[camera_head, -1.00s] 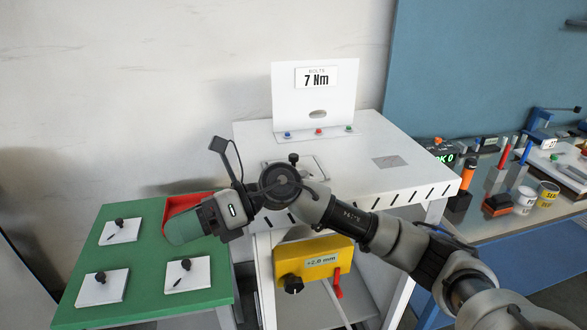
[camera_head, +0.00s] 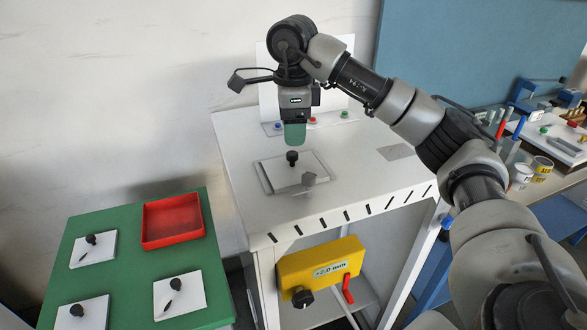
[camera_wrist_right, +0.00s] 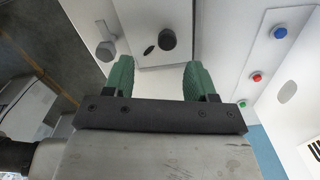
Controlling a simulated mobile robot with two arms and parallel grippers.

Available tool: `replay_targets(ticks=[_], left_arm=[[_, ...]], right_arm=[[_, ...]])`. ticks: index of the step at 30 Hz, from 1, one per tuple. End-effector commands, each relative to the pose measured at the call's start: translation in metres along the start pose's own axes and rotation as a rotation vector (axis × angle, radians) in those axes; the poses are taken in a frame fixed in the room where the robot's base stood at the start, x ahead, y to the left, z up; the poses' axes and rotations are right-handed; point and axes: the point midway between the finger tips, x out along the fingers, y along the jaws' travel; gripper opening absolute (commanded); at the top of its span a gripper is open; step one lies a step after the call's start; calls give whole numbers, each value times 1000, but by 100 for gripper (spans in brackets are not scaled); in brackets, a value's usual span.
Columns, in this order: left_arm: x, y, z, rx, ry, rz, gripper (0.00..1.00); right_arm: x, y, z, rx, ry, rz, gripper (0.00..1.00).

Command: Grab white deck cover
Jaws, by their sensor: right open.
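The white deck cover (camera_head: 283,175) is a flat plate with a black knob (camera_head: 292,157), lying on top of the white cabinet. In the right wrist view the black knob (camera_wrist_right: 168,39) shows beyond the fingertips, between the two fingers in the picture. My right gripper (camera_head: 294,138) points down with green fingers just behind and above the knob, apart from it. The right wrist view shows its fingers (camera_wrist_right: 155,78) spread, with nothing between them. A small grey block (camera_head: 309,179) shows at the plate's front right. My left gripper is not in view.
A green table (camera_head: 138,262) at left holds a red tray (camera_head: 172,243) and several white plates with black knobs. Coloured buttons (camera_head: 312,122) and an upright white panel stand behind the cover. A yellow box (camera_head: 320,268) hangs below the cabinet top.

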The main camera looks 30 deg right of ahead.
Motion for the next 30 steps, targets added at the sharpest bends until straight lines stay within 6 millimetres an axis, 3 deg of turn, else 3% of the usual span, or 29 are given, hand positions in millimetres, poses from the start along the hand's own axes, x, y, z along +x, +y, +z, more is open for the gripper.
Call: replay_targets(ticks=[3, 5, 15, 22, 30], left_arm=[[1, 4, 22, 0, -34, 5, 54], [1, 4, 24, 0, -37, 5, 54], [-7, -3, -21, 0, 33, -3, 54], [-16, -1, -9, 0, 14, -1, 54], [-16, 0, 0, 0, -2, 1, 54]], right_arm=[[15, 0, 1, -2, -1, 3, 56], [18, 0, 1, -2, -1, 2, 56], [42, -2, -3, 0, 0, 6, 56], [68, -2, -3, -2, -1, 2, 56], [72, -2, -3, -2, -3, 0, 56]])
